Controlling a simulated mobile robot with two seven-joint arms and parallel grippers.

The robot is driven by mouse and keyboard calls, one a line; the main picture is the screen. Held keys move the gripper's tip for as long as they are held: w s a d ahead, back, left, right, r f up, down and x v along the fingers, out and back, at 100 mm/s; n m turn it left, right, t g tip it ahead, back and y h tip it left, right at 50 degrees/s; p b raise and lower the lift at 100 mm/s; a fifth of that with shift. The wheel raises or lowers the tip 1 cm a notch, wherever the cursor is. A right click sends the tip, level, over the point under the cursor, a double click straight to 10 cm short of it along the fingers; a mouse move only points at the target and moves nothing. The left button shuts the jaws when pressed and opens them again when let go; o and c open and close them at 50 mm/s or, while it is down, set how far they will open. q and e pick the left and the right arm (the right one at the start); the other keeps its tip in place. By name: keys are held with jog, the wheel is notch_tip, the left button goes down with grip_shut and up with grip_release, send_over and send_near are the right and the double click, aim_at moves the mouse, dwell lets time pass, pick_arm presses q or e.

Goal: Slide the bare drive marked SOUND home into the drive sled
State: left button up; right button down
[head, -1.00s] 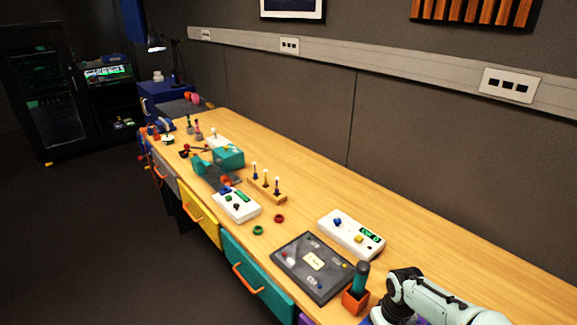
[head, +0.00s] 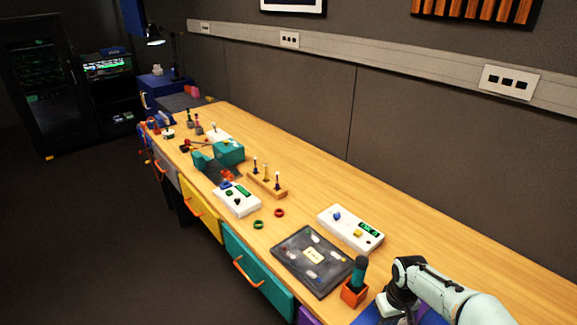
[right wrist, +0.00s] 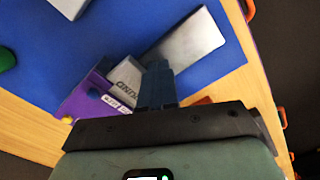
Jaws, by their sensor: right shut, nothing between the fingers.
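In the right wrist view a grey block (right wrist: 127,76) with partly hidden lettering ending in "UND" sits at a purple sled-like holder (right wrist: 88,97) on a blue mat (right wrist: 60,52). A bare silver slab (right wrist: 188,43) lies beyond my fingers; they hide whether it joins the lettered block. My right gripper (right wrist: 158,68) is shut and empty, its fingertips close beside the lettered block. I cannot tell whether they touch it. In the head view my right arm is at the bottom right and its fingertips are out of frame. My left gripper is not in view.
In the head view an orange holder with a dark-green handle (head: 354,292), a dark panel (head: 311,261) and a white box (head: 350,228) stand nearby.

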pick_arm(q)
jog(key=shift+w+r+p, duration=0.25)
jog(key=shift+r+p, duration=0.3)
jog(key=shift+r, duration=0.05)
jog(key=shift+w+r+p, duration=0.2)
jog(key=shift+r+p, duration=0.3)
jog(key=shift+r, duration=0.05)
pick_arm(e)
jog(key=shift+w+d, duration=1.15)
jog(key=shift+d, duration=0.2)
jog(key=shift+s+a+r+p, duration=0.15)
jog(key=shift+r+p, duration=0.4)
jog(key=shift+r, duration=0.65)
jog(key=shift+s+a+r+p, duration=0.1)
jog(key=shift+r+p, duration=0.5)
jog(key=shift+r, duration=0.55)
jog(key=shift+s+a+r+p, duration=0.15)
jog(key=shift+r+p, duration=0.4)
jog(key=shift+r, duration=0.65)
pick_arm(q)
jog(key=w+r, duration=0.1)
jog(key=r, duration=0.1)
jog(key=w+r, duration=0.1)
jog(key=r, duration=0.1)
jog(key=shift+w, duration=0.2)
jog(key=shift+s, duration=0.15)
pick_arm(e)
jog(key=shift+f, duration=0.1)
